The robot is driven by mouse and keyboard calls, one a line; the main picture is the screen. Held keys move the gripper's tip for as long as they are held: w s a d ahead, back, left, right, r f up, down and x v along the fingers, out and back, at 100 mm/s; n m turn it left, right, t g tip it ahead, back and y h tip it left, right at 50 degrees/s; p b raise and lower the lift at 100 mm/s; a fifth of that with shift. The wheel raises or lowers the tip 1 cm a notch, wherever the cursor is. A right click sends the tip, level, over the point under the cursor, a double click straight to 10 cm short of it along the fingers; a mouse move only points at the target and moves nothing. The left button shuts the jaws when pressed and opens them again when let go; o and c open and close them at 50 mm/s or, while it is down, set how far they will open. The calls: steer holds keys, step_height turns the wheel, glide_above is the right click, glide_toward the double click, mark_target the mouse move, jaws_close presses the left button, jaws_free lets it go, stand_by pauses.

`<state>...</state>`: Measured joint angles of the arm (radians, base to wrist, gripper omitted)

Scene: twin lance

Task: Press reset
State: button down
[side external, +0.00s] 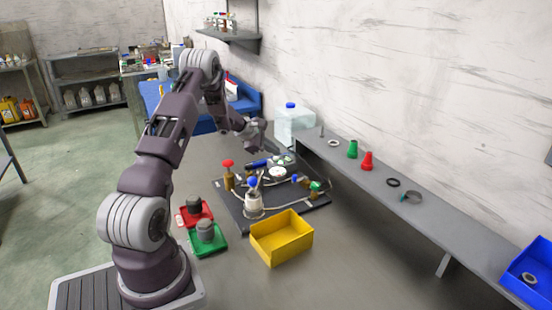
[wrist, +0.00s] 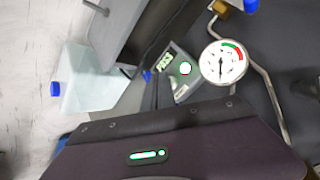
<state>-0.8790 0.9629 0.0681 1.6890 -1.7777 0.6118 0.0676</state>
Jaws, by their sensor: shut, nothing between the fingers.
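A small grey box (wrist: 178,80) with a lit display (wrist: 164,62) and a round white button (wrist: 185,68) ringed in green shows in the wrist view. Any label on the button is too small to read. A round pressure gauge (wrist: 222,63) with a white face stands right of the box; it also shows in the side view (side external: 277,173). My gripper (wrist: 157,77) is shut and empty, its tips just left of the button in the picture; I cannot tell their height above it. In the side view my gripper (side external: 262,146) is over the back of the black board.
The black board (side external: 232,205) carries pipes, a red-topped valve (side external: 228,172) and a blue-topped fitting (side external: 253,197). A yellow bin (side external: 282,238), red tray (side external: 183,221) and green tray (side external: 218,246) stand in front. A clear blue-capped jug (side external: 294,123) and long shelf (side external: 430,225) line the wall.

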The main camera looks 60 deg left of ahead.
steer(key=shift+f, duration=0.45)
stand_by(0.6)
steer(key=shift+r, duration=0.85)
step_height(320, 180, up, 5)
steer(key=shift+r, duration=0.1)
stand_by(0.4)
stand_by(0.3)
